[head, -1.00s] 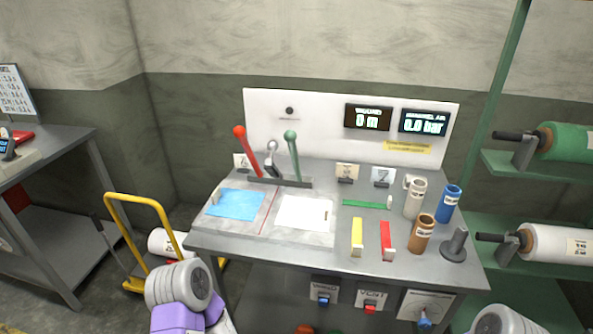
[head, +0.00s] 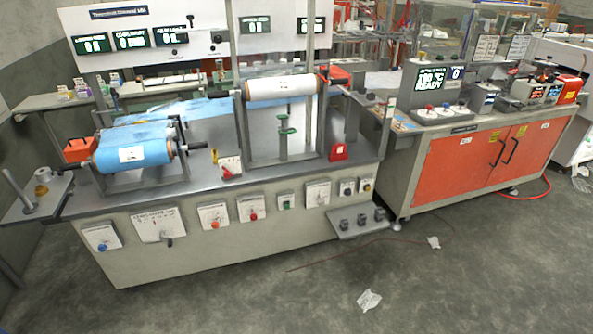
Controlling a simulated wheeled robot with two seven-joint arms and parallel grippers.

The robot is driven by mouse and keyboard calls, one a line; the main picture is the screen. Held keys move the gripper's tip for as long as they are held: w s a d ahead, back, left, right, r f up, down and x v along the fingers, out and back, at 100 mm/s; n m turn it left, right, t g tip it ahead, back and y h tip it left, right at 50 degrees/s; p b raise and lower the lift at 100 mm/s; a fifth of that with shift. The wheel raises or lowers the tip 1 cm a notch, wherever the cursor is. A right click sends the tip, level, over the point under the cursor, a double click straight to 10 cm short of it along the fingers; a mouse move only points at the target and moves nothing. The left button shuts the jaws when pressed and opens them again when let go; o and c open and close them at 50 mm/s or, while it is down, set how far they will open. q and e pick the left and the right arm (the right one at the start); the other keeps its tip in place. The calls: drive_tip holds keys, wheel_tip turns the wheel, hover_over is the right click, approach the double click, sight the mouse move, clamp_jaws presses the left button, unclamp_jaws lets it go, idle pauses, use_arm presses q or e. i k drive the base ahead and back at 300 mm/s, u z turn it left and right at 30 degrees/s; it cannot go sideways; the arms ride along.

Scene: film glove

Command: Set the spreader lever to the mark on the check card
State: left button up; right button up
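The head view faces a long grey film machine (head: 180,255) with a blue film roll (head: 133,147) at its left and a white roll (head: 282,88) in the upright frame. A white scale plate with a red part (head: 230,167) stands on the front edge of the deck, with a small yellow knob beside it. I cannot tell whether this is the spreader lever. A red-tipped upright part (head: 323,73) stands at the right of the frame. I cannot make out the check card among the small labelled plates. Neither gripper is in view.
A row of knobs and buttons with white plates, including a crank (head: 167,240), lines the machine's front. A pedal shelf (head: 360,222) juts out low at the right. An orange-doored cabinet (head: 470,163) stands farther right.

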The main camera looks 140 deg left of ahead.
sight(227, 173)
drive_tip(key=u, duration=5.35)
drive_tip(key=i, duration=1.45)
drive_tip(key=z, duration=0.65)
